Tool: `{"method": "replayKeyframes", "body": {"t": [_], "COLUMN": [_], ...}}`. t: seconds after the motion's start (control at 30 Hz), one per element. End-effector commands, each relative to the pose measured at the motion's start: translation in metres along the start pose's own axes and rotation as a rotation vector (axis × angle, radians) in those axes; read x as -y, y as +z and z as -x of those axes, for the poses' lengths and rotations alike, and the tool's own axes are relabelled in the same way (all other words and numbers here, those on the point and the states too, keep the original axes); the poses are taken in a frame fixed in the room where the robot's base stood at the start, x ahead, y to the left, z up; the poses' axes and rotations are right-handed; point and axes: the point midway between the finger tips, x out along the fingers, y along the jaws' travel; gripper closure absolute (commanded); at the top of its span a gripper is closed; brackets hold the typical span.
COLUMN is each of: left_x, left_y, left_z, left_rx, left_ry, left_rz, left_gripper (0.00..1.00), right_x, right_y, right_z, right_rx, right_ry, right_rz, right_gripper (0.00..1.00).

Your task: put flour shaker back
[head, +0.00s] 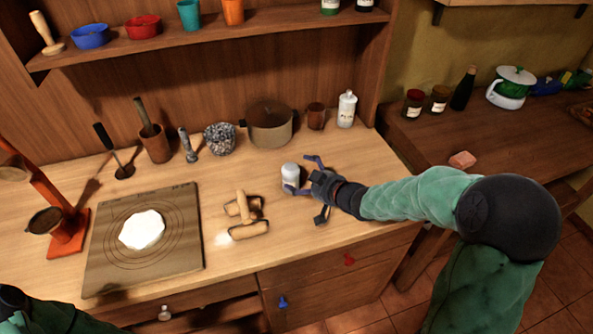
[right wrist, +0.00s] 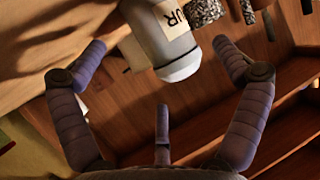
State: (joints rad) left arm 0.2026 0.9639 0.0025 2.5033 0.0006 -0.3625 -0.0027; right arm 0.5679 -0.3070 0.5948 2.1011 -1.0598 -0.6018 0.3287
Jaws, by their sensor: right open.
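The flour shaker (head: 290,174) is a small white and grey container standing upright on the wooden counter, right of the middle. In the right wrist view the shaker (right wrist: 178,50) shows a pale label reading "UR", the rest cut off. My right gripper (head: 315,188) is open just to the right of the shaker, its fingers spread. In the right wrist view the shaker lies ahead, between the two outer fingertips, and the fingers are not closed on it. My left gripper is out of view; only a bit of my left arm shows at the lower left.
Behind stand a pot (head: 269,125), a wooden cup (head: 316,116) and a white bottle (head: 346,109). A shelf (head: 210,42) holds bowls and cups. The counter's right end is clear.

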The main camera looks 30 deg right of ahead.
Motion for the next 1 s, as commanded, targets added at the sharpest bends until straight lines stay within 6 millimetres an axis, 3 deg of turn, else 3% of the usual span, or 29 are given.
{"method": "replayKeyframes", "body": {"t": [0.2, 0.4, 1.0], "left_x": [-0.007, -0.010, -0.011], "left_y": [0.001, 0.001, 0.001], "left_z": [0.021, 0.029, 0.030], "left_rx": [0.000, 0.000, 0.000], "left_ry": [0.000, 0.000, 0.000], "left_rz": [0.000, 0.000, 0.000], "left_gripper": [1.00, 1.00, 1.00], "right_x": [-0.001, -0.001, 0.000], "right_y": [-0.003, -0.002, 0.000], "right_z": [0.046, 0.069, 0.076], "right_rx": [0.001, 0.001, 0.000], "right_ry": [0.004, 0.003, -0.001], "right_rz": [-0.001, -0.001, 0.000], "right_gripper": [0.02, 0.02, 0.02]}}
